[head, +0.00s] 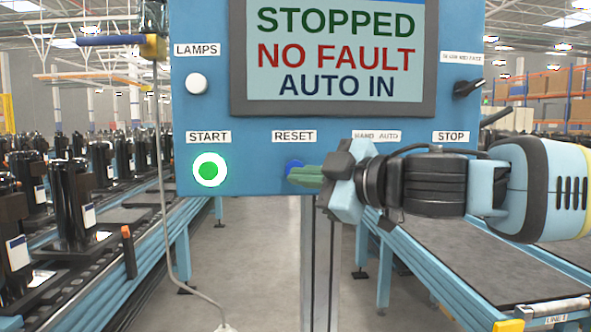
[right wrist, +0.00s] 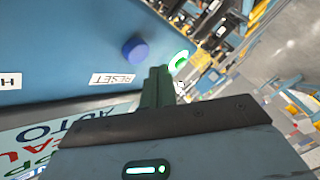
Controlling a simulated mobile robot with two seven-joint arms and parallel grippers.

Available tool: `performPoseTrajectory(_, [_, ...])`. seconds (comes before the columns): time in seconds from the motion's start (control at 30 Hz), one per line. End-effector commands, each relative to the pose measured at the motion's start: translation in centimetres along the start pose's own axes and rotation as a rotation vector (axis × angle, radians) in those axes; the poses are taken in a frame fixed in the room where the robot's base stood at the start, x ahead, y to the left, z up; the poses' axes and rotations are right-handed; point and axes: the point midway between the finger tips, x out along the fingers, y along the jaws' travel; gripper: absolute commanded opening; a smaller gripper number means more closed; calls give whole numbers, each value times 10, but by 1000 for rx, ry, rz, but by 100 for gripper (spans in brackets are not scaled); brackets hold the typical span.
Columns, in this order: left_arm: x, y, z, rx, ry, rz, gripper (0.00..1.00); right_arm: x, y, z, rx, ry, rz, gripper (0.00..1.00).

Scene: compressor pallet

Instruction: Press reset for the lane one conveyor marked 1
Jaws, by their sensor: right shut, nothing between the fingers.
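A blue control panel (head: 240,120) fills the upper middle of the head view. Its screen (head: 335,50) reads STOPPED, NO FAULT, AUTO IN. The blue RESET button (head: 293,163) sits under its label, partly hidden by my right gripper (head: 294,175). In the right wrist view the whole RESET button (right wrist: 135,49) shows, beside the shut green fingers (right wrist: 160,72). The fingers are at the button's lower edge in the head view; I cannot tell whether they touch it. The START button (head: 209,169) is lit green, to the left. My left gripper is out of view.
My right wrist covers the selector and STOP areas. A white lamp button (head: 196,84) and a black switch (head: 468,88) are on the panel. A conveyor (head: 470,255) at right carries a LINE 1 label. Black compressors (head: 72,205) stand on the left conveyor. Clear floor lies between.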

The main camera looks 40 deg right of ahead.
Motion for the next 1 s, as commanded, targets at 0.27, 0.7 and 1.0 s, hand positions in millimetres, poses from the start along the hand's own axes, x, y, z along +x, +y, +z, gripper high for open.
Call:
performPoseTrajectory(0.27, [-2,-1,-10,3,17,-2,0,-18,-11,-14,-2,4,1,0])
performPoseTrajectory(0.7, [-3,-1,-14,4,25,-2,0,-27,-19,-20,0,1,1,0])
performPoseTrajectory(1.0, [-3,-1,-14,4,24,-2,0,-27,-19,-20,-1,1,1,0])
